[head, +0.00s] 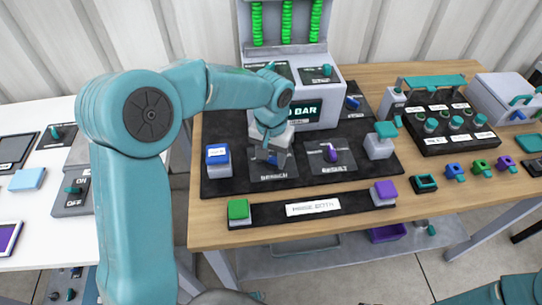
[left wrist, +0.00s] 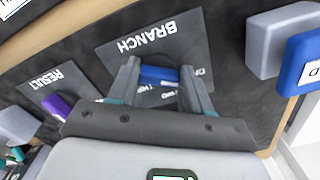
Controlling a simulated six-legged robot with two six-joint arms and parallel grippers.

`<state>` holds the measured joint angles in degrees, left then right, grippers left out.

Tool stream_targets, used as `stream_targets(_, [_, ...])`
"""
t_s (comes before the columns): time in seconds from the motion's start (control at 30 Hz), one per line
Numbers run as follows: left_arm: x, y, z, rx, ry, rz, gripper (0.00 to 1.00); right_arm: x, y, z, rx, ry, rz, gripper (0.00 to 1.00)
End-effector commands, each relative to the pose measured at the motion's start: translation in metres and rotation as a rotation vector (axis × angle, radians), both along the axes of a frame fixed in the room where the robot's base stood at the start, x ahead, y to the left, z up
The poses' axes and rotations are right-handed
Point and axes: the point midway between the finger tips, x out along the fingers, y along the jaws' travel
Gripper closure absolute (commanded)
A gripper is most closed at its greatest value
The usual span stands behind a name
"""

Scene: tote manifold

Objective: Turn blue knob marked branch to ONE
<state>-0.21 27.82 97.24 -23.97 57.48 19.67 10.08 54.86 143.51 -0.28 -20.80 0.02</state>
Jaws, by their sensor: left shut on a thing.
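The blue knob (left wrist: 160,76) sits on a dark plate (left wrist: 190,50) marked BRANCH. In the left wrist view its bar lies roughly across the picture between my two fingers, one at each end. Small position labels beside it are partly hidden by my fingers, so I cannot read which one it points at. In the head view my left gripper (head: 271,152) reaches down over the BRANCH plate (head: 272,177) and mostly covers the knob. My left gripper is shut on the blue knob. My right gripper is out of view.
A purple knob (head: 331,152) on the RESULT plate stands to the right in the head view. A blue-topped block (head: 217,154) stands close on the left. A display box (head: 320,110) is behind. A strip with green (head: 238,209) and purple (head: 384,190) buttons runs in front.

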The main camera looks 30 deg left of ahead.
Motion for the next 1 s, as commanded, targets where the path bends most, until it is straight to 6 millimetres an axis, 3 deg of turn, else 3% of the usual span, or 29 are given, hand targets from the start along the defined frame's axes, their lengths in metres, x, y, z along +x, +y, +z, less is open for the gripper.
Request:
stream_targets(0.57, [0.0019,0.0004,0.0025,0.0,-0.008,0.037,0.81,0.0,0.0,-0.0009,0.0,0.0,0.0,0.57])
stream_targets(0.6, [0.0019,0.0003,0.0025,0.0,-0.008,0.037,0.48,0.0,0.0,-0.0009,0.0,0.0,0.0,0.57])
stream_targets(0.67, [0.0018,0.0003,0.0022,0.0,-0.008,0.037,0.28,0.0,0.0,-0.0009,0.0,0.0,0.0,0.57])
stream_targets(1.0, [0.0009,0.0001,0.0032,0.0,-0.004,0.034,0.26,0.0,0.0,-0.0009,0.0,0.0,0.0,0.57])
